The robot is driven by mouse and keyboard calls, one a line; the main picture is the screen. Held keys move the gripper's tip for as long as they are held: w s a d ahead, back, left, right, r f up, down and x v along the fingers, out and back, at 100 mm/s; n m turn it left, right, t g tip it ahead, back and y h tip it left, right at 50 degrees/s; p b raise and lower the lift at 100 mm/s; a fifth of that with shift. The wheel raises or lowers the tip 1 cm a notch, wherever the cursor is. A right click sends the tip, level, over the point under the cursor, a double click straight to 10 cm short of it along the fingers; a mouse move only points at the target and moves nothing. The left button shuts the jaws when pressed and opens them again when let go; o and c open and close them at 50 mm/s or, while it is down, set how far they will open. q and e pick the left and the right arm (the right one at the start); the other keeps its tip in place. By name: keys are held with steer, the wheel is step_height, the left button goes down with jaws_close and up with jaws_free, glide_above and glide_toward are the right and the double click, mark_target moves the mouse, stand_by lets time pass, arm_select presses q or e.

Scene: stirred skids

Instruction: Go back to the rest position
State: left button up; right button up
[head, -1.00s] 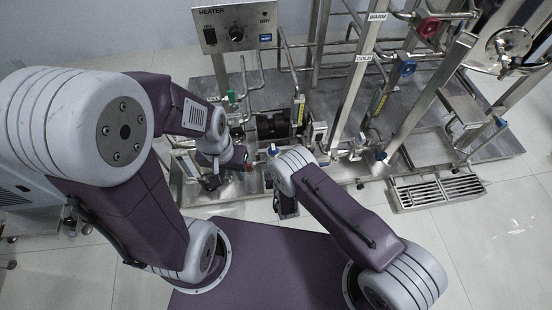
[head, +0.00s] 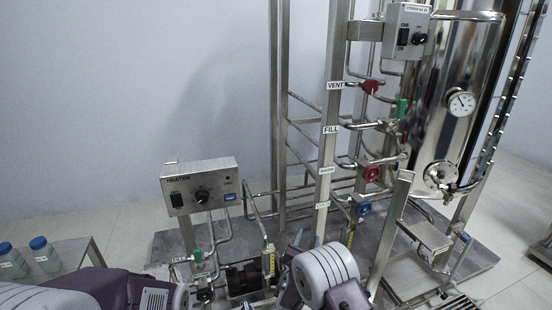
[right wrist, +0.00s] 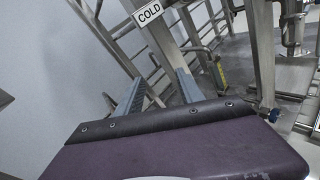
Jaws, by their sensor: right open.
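My right gripper shows in the right wrist view (right wrist: 158,88), its two grey fingers apart with nothing between them. Beyond the fingers are steel frame posts and pipes of the skid. My left arm's links show at the bottom left of the head view. My left gripper is not visible there.
A steel skid holds the heater box (head: 202,188), red valve handles (head: 371,174), a blue valve handle (head: 363,208) and a tank (head: 447,100) with a gauge. A side table at the left carries blue-capped bottles (head: 42,250). Bare floor lies beyond it.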

steer(key=s+d+r+m+g+h, duration=0.2)
steer(key=d+r+m+h, duration=0.2)
steer(key=d, duration=0.4)
steer(key=s+d+r+m+g+h, duration=0.2)
steer(key=s+d+r+m+g, duration=0.1)
steer(key=s+d+m+g, duration=1)
steer(key=s+f+m+y, duration=0.4)
steer(key=s+m, duration=0.1)
steer(key=s, duration=1)
steer(key=s+a+f+m+y, duration=0.2)
steer(key=s+a+m+y, duration=0.1)
steer(key=a, duration=0.3)
steer(key=s+a+f+m+y, duration=0.3)
steer(key=a+m, duration=0.1)
steer(key=a, duration=0.2)
step_height(320, 180, up, 31)
steer(key=w+a+p, duration=0.1)
steer(key=w+p, duration=0.1)
steer(key=p, duration=2.8)
steer(key=shift+a+f+y, duration=0.15)
steer(key=shift+a+y, duration=0.15)
steer(key=shift+y, duration=0.1)
